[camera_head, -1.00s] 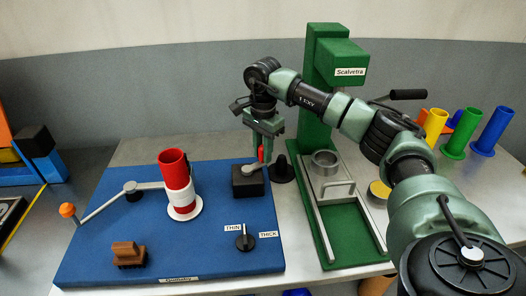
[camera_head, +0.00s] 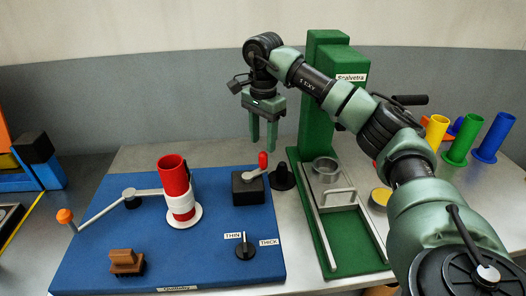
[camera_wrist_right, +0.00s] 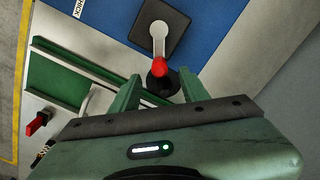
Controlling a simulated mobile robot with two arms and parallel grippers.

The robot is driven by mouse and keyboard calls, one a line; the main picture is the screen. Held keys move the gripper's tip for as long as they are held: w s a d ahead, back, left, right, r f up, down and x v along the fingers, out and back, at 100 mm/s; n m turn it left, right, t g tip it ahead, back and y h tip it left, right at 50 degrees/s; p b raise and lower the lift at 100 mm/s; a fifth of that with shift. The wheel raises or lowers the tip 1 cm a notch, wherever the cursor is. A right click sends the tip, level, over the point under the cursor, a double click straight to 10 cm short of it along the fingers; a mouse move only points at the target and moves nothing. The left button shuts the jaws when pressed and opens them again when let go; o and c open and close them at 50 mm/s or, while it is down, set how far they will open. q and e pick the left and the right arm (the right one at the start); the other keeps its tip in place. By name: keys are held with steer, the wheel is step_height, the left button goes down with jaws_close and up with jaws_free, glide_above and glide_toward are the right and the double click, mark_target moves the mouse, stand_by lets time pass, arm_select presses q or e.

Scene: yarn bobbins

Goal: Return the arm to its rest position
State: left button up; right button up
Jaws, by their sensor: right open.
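My right gripper (camera_head: 263,136) is open and empty in the head view, its fingers pointing down in the air above the back right of the blue board. Its fingers also show in the right wrist view (camera_wrist_right: 160,92). Below it, apart from the fingers, is a black block (camera_head: 248,187) with a grey lever and red knob (camera_head: 263,160). The red knob also shows in the wrist view (camera_wrist_right: 160,66). My right arm reaches in from the right, in front of the green press. My left gripper is not in view.
The blue board (camera_head: 200,262) holds a red and white bobbin (camera_head: 174,180), a crank with an orange knob (camera_head: 65,215), a brown brush-like block (camera_head: 126,262) and a THIN/THICK dial (camera_head: 245,247). The green press (camera_head: 322,110) stands right. Yellow (camera_head: 436,131), green (camera_head: 462,140) and blue (camera_head: 493,138) tubes stand far right.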

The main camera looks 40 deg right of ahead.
steer(key=shift+r, duration=0.5)
